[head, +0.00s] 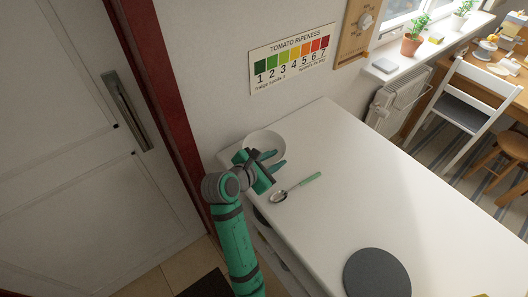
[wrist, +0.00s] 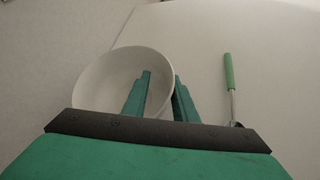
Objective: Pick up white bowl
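The white bowl (head: 262,138) stands on the white tabletop near its far left corner, by the wall. In the wrist view the bowl (wrist: 104,88) fills the left middle, its inside facing the camera. My gripper (head: 273,160) is at the bowl's near right side, fingers apart. In the wrist view the gripper's two green fingers (wrist: 163,76) show a gap between them. The left finger overlaps the bowl's inside and the right finger is just outside its right rim, so the rim appears between them. I cannot tell whether either finger touches it.
A spoon with a green handle (head: 309,180) lies to the right of the bowl; it also shows in the wrist view (wrist: 229,74). A dark grey round plate (head: 377,274) is nearer on the table (head: 400,205). The wall is close behind the bowl.

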